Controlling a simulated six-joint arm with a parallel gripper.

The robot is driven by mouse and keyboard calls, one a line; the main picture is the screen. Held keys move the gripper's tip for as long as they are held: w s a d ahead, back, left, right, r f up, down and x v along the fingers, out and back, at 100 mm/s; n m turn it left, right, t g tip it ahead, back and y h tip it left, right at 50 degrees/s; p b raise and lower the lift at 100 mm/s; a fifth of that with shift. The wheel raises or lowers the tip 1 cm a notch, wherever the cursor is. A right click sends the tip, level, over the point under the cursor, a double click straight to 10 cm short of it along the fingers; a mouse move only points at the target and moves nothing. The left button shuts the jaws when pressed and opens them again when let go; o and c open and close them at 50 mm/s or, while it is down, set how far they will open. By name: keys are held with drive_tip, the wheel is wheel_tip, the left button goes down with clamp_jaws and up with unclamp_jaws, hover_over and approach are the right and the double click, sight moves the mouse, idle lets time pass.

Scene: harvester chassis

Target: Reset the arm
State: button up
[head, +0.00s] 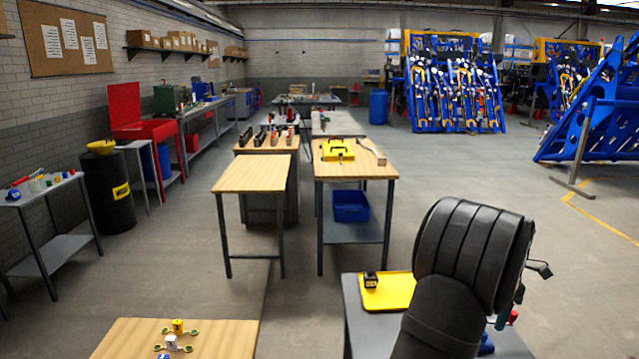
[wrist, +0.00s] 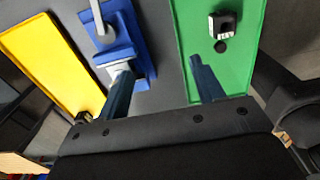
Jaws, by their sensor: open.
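My gripper (wrist: 162,80) shows in the wrist view with two dark blue fingers spread apart. It is open, with nothing held between the fingers. It is above a grey table (wrist: 165,30). The left finger overlaps a blue fixture with a grey handle (wrist: 120,45) in the picture; I cannot tell whether they touch. The right finger overlaps a green tray (wrist: 245,70). In the head view my black arm rises over the grey table at lower right and hides the gripper and much of the tabletop.
A yellow tray (head: 395,292) with a small dark block (head: 370,281) lies on the table's left side. A black and white block (wrist: 222,24) sits on the green tray. A wooden table (head: 225,340) with small parts is at lower left. The floor between is clear.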

drive_tip(key=w+a, duration=0.1)
drive_tip(key=w, duration=0.2)
drive_tip(key=w+a+r, duration=0.1)
drive_tip(key=w+a, duration=0.1)
drive_tip(key=w, duration=0.1)
drive_tip(key=w+a, duration=0.1)
drive_tip(key=w, duration=0.2)
drive_tip(key=shift+w+a+r, duration=0.2)
drive_tip(key=shift+r, duration=0.05)
drive_tip(key=f, duration=0.8)
drive_tip(key=shift+w+a, duration=0.1)
drive_tip(key=shift+w, duration=0.15)
drive_tip(key=c, duration=0.5)
drive_tip(key=shift+o, duration=0.2)
